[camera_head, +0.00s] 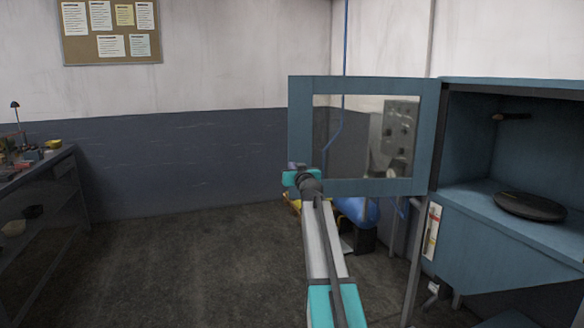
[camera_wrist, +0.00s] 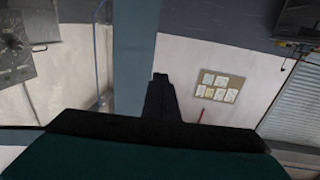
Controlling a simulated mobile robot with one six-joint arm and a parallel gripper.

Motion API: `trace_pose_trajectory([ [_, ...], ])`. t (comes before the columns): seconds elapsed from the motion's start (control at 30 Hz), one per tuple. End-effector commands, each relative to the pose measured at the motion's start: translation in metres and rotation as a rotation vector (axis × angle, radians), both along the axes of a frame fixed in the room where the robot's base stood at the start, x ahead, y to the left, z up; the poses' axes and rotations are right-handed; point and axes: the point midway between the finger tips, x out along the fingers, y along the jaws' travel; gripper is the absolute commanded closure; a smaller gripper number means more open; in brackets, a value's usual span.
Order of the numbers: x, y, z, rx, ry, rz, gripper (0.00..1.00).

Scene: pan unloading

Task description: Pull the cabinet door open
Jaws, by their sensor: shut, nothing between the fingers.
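The cabinet door (camera_head: 364,186) has a blue frame and a glass pane. It stands swung wide open to the left of the blue cabinet (camera_head: 490,235), whose inside is in plain sight. My gripper (camera_head: 297,168) is at the lower left corner of the door, by its free edge. In the wrist view my gripper's dark fingers (camera_wrist: 160,82) are together and empty. A blue upright strip of the door frame (camera_wrist: 131,50) shows beside and behind them. I cannot tell whether the fingers touch the door.
A dark round pan (camera_head: 530,206) lies on the cabinet floor. A workbench (camera_head: 45,165) with small items stands at the far left. A blue object (camera_head: 358,211) lies low behind my arm. The floor between bench and arm is clear. A notice board (camera_head: 112,47) hangs on the wall.

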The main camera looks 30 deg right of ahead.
Motion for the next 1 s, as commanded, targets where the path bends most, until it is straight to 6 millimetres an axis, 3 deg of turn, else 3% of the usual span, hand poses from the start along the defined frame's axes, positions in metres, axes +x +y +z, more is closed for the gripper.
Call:
trace_pose_trajectory([
  [0.33,-0.021,0.013,0.0,0.001,-0.001,0.001,1.0],
  [1.0,-0.022,0.017,0.001,0.001,-0.001,0.004,1.0],
])
